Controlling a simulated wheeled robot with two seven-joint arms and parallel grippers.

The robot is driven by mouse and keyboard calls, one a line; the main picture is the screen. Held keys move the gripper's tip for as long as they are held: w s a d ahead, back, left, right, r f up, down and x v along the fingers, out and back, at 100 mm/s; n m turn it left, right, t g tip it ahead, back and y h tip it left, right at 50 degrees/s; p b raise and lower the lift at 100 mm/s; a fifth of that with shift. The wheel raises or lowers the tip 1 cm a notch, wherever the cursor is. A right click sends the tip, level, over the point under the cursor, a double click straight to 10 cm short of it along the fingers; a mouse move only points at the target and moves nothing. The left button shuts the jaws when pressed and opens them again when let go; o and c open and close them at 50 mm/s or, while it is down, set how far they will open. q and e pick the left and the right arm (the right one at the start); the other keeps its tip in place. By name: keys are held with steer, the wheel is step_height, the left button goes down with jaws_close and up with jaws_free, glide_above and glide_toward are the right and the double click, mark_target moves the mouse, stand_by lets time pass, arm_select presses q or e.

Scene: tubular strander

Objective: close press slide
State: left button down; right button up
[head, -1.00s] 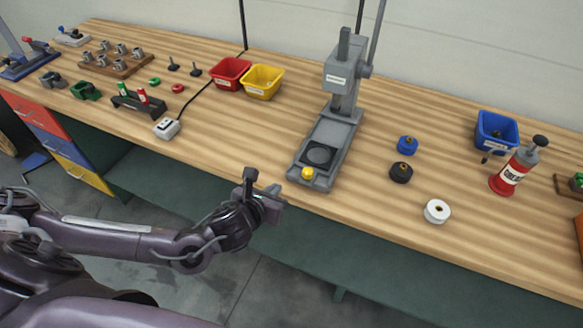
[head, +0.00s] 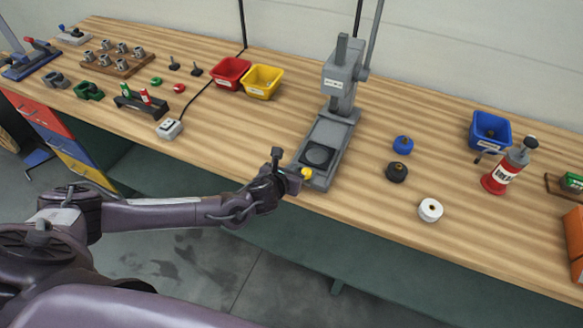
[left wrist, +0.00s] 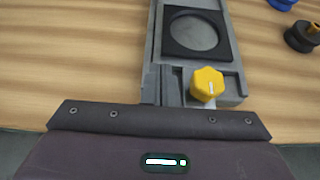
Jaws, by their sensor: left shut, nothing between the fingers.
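The grey press (head: 342,80) stands upright on the bench, its base reaching toward the front edge. Its slide with a dark plate and round recess (head: 318,156) lies out in front of the column; it also shows in the left wrist view (left wrist: 196,33). A yellow knob (head: 305,174) is at the slide's front end, and it shows large in the left wrist view (left wrist: 207,84). My left gripper (head: 297,181) is shut and empty, at the bench's front edge just left of the knob. I cannot tell whether it touches the knob. My right gripper is not in view.
Blue (head: 403,145), black (head: 397,172) and white (head: 430,210) spools stand right of the press. Red (head: 230,72) and yellow (head: 263,82) bins stand behind left.

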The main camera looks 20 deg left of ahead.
arm_select(q)
steer(key=shift+w, duration=0.1)
steer(key=w+b, duration=0.2)
steer(key=w, duration=0.2)
steer(key=w+b, duration=0.3)
steer(key=w, duration=0.1)
steer(key=w+b, duration=0.2)
steer(key=w, duration=0.2)
steer(key=shift+w+d+f+b, duration=0.15)
steer(key=shift+d+f+b, duration=0.1)
steer(key=shift+b, duration=0.15)
steer(key=shift+w+r, duration=0.1)
steer(key=shift+r, duration=0.2)
steer(key=shift+a, duration=0.1)
